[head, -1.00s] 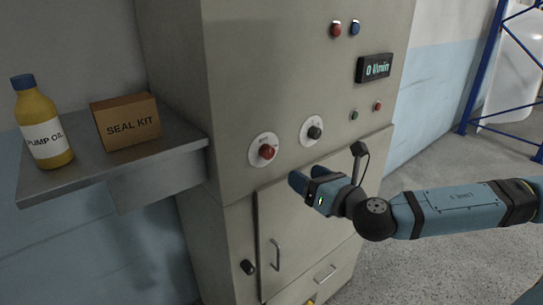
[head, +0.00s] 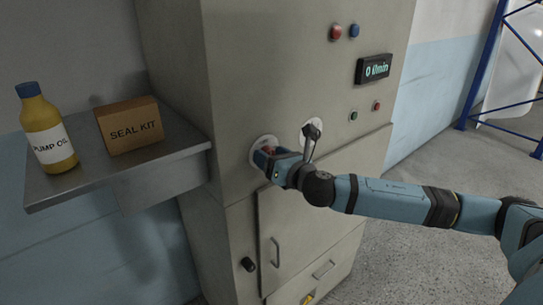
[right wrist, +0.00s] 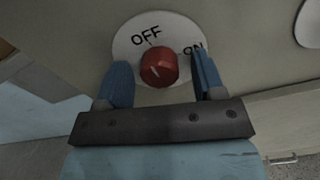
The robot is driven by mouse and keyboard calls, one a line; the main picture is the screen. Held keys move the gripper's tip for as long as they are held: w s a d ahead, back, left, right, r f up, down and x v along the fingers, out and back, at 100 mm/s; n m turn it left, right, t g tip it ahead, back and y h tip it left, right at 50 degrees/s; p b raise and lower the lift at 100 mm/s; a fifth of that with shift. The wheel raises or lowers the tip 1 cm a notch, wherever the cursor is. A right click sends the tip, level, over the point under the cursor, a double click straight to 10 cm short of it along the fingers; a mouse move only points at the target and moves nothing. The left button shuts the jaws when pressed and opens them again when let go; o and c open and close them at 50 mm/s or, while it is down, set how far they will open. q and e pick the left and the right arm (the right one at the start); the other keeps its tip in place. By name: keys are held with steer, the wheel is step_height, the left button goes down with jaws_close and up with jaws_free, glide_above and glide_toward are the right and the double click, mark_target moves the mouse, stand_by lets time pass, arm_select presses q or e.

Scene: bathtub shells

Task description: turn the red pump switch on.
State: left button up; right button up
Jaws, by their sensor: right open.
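The red pump switch (right wrist: 159,68) is a round red knob on a white dial plate (right wrist: 126,44) marked OFF and ON. In the right wrist view its light pointer mark leans up and left, toward OFF. My right gripper (right wrist: 164,82) is open, with one blue finger on each side of the knob; I cannot tell whether they touch it. In the head view my right gripper (head: 263,158) is at the dial on the grey cabinet (head: 239,81) and hides most of the knob. My left gripper is not in view.
The display (head: 373,69) reads 0 l/min. A shelf (head: 90,183) at left holds a pump oil bottle (head: 45,122) and a seal kit box (head: 129,126).

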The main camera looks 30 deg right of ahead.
steer(key=c, duration=0.9)
steer(key=shift+m, duration=0.3)
steer(key=shift+m+p, duration=2)
steer(key=shift+m, duration=6.6)
steer(key=o, duration=0.9)
